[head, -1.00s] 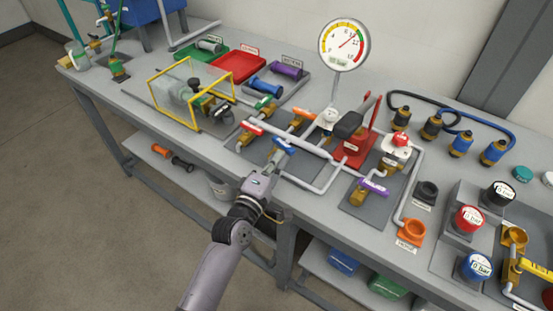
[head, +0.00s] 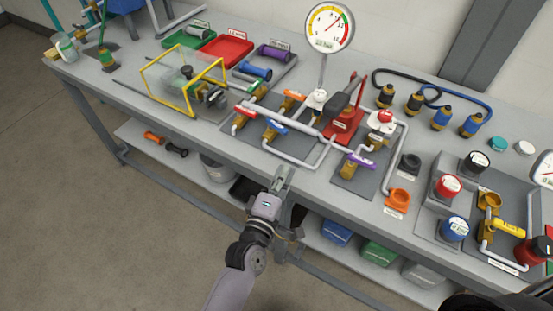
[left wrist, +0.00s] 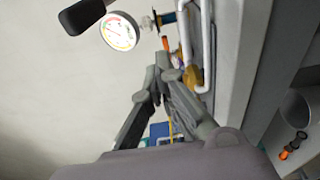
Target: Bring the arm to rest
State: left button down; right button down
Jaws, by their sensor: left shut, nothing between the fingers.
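My left gripper (head: 284,178) is in the head view at the front edge of the bench, below the blue-handled valve (head: 275,128) and apart from it. Its fingers are shut with nothing between them. In the left wrist view the closed fingers (left wrist: 163,75) point up toward white pipes and a brass fitting. My left arm comes up from the bottom of the head view. My right gripper is not in view; a dark shape at the bottom right corner is unclear.
The grey bench (head: 215,140) carries valves, a red hand pump (head: 345,120), a pressure gauge (head: 330,27), a yellow frame (head: 183,85) and a red tray (head: 222,46). Bins, including a green one (head: 380,252), stand on the lower shelf. The floor at left is clear.

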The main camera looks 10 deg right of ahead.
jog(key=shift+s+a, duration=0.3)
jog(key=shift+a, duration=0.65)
